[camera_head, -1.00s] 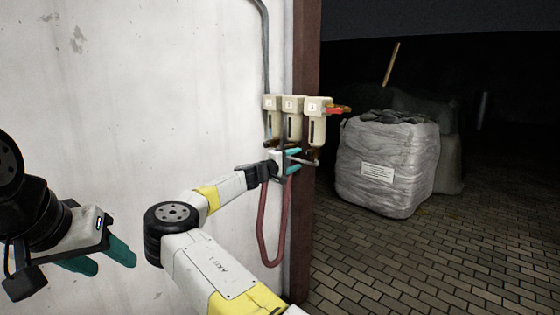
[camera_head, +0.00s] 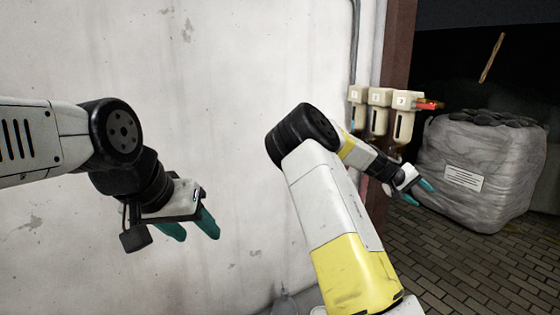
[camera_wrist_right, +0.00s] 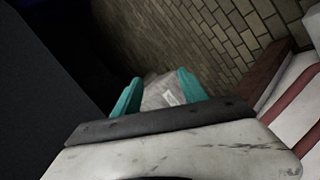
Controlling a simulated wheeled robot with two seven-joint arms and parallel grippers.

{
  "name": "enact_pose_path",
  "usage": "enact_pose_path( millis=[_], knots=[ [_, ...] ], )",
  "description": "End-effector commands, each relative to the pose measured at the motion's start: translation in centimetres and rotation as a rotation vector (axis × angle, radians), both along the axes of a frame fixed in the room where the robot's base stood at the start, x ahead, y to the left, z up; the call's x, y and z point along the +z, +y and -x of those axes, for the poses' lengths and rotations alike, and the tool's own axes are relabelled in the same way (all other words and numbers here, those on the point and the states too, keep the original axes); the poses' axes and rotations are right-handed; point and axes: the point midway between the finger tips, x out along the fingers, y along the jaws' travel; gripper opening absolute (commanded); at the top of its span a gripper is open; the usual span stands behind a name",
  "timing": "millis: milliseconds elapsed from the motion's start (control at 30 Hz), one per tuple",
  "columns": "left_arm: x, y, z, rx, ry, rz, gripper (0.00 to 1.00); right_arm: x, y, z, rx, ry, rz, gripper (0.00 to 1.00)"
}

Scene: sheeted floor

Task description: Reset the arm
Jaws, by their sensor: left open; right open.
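My left gripper (camera_head: 192,226) is at the left in the head view, in front of the white wall. Its teal fingers point down and to the right, open and empty.
Three cream filter units (camera_head: 380,112) with a red-handled valve (camera_head: 429,104) hang by the brown post (camera_head: 398,50), left of and above my right gripper. The grey wrapped bag (camera_head: 490,165) stands on the brick floor (camera_head: 450,250). The white wall (camera_head: 230,60) fills the left.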

Motion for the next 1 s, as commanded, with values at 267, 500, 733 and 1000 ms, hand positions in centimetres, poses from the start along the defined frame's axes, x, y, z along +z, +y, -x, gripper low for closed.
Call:
enact_pose_path(
  millis=[267,500,733,1000],
  knots=[
    [0.0,0.0,0.0,0.000,0.000,0.000,0.50,-3.7,5.3,7.8,-0.113,-0.069,-0.485,0.50],
    [0.0,0.0,0.0,0.000,0.000,0.000,0.50,-1.1,14.1,12.6,-0.068,-0.121,-0.821,0.50],
    [0.0,0.0,0.0,0.000,0.000,0.000,0.50,4.7,22.3,18.3,0.072,-0.169,-1.036,0.50],
    [0.0,0.0,0.0,0.000,0.000,0.000,0.50,10.6,29.7,27.3,0.291,-0.218,-1.116,0.50]
  ],
)
